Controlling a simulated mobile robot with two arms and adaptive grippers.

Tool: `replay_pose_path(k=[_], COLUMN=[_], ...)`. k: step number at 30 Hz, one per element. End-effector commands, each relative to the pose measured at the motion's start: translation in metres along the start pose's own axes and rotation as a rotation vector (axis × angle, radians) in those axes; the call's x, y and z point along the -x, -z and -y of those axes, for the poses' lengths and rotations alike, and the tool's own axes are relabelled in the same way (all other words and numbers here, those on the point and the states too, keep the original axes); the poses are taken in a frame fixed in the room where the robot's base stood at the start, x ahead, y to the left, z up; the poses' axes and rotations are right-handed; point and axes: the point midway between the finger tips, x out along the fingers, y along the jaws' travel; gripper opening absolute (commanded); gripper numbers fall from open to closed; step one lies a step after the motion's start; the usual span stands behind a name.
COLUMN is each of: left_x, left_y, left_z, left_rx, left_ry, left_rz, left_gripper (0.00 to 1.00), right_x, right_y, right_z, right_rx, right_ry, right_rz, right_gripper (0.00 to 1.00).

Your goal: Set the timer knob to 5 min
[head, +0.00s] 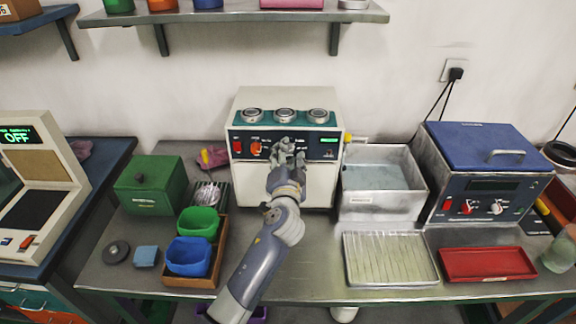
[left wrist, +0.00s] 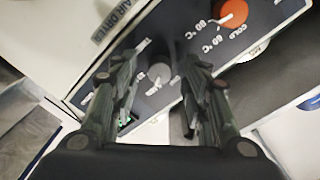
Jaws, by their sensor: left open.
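The air dryer (head: 246,180) is a cream box with a dark control panel standing at the back of the bench. My left gripper (head: 288,150) is in front of that panel and hides part of it in the head view. In the left wrist view the grey timer knob (left wrist: 160,74) shows between the two open fingers of my left gripper (left wrist: 158,68). No finger is seen to press on it; how far the tips reach in depth I cannot tell. The knob's pointer and dial numbers are too blurred or covered to read. My right gripper is out of view.
An orange temperature knob (head: 256,149) and a red switch (head: 237,146) sit left of the gripper on the panel. A steel basin (head: 384,205) stands close on the right. A green box (head: 150,185) and bins (head: 188,257) stand left of my arm.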

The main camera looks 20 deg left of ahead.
Motion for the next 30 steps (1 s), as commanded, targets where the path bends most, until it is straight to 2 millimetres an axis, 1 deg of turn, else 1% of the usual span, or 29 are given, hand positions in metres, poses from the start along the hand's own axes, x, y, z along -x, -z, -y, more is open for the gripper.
replay_pose_path(k=[5,12,15,18,24,30], left_x=[0.026,0.075,0.092,0.104,0.115,0.116], left_y=[-0.001,-0.001,-0.001,0.000,0.000,0.000], left_z=[-0.001,-0.002,-0.001,-0.001,-0.001,-0.001], left_rx=[0.001,0.000,0.002,0.001,-0.001,-0.001], left_ry=[-0.003,-0.003,-0.003,-0.002,-0.001,-0.001], left_rz=[0.001,0.002,0.002,0.001,0.001,0.000], left_gripper=[0.42,0.42,0.42,0.42,0.42,0.42], right_x=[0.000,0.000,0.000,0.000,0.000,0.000], right_y=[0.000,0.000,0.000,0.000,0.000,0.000], right_z=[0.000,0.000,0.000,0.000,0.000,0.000], right_rx=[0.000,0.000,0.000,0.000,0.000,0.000], right_ry=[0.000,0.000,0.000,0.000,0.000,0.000], right_rz=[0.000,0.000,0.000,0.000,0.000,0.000], right_gripper=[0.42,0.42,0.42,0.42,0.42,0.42])
